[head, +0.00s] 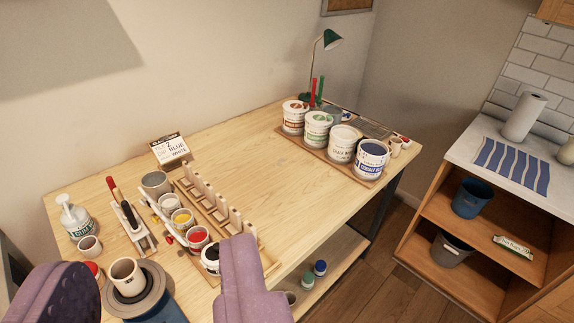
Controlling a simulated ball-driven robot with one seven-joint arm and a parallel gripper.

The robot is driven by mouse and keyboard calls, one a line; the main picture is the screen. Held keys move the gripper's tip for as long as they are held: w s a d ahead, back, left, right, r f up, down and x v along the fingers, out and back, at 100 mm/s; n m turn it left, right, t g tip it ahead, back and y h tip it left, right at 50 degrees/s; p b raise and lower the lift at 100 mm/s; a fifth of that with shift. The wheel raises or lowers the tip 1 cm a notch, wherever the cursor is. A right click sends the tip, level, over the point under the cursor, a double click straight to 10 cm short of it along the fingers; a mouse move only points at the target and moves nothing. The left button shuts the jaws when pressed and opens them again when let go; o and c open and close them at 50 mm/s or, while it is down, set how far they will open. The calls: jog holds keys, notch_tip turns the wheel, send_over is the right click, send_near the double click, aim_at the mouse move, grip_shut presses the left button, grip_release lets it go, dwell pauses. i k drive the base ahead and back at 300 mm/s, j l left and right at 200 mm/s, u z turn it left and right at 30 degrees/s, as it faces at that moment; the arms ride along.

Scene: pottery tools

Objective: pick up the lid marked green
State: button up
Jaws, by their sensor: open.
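A row of white tubs stands on a wooden board at the back right of the table. The second tub from the left (318,134) has a green label, and a pale lid with a greenish mark (319,117) appears to sit on its top. The writing on it is too small to read. My gripper (158,262) shows as two purple fingers at the bottom left, spread wide and empty between them. It is far from the tubs, at the near left end of the table. A potter's wheel with a small beige cup (127,276) shows between the fingers.
Beside the lid's tub stand a red-labelled tub (293,122), a white tub (341,150) and a dark blue-topped tub (369,168). A green lamp (331,39) stands behind. Paint pots and a wooden rack (212,195) fill the left. The table's middle (265,160) is clear.

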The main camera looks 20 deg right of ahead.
aim_at(317, 117)
jog(key=i+l+u, duration=0.1)
jog(key=i+l, duration=1.2)
jog(key=l, duration=0.15)
jog(key=i+l+u, duration=0.15)
jog(key=i+l, duration=0.55)
jog(key=l, duration=0.1)
